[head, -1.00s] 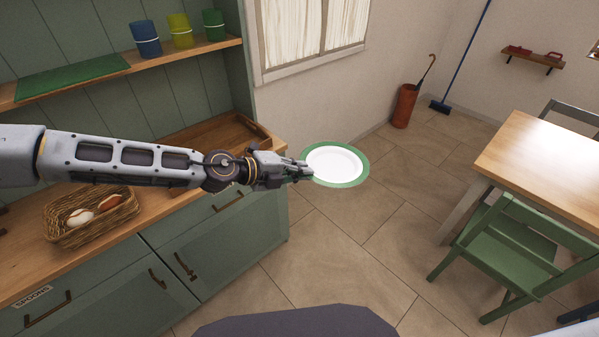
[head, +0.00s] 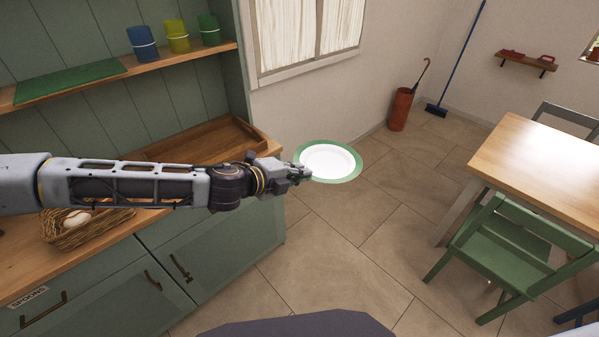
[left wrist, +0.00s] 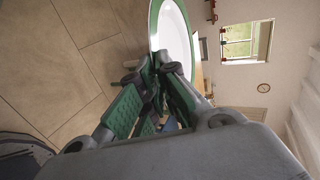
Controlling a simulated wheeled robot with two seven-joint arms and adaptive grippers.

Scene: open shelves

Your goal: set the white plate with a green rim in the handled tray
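The white plate with a green rim (head: 329,161) is held out over the floor, right of the counter's end, and looks roughly level. My left gripper (head: 300,172) is shut on the plate's near left rim. In the left wrist view the plate (left wrist: 177,35) shows at the top, its rim between the fingers (left wrist: 160,75). The wooden handled tray (head: 195,140) lies on the counter against the back panel. My left arm hides its front part. My right gripper is not in view.
A wicker basket (head: 85,232) with eggs or similar items stands on the counter (head: 25,262), partly behind my arm. A shelf above bears a green mat (head: 70,80) and blue, yellow and green cups (head: 177,36). A table (head: 540,165) and green chair (head: 510,250) stand at right.

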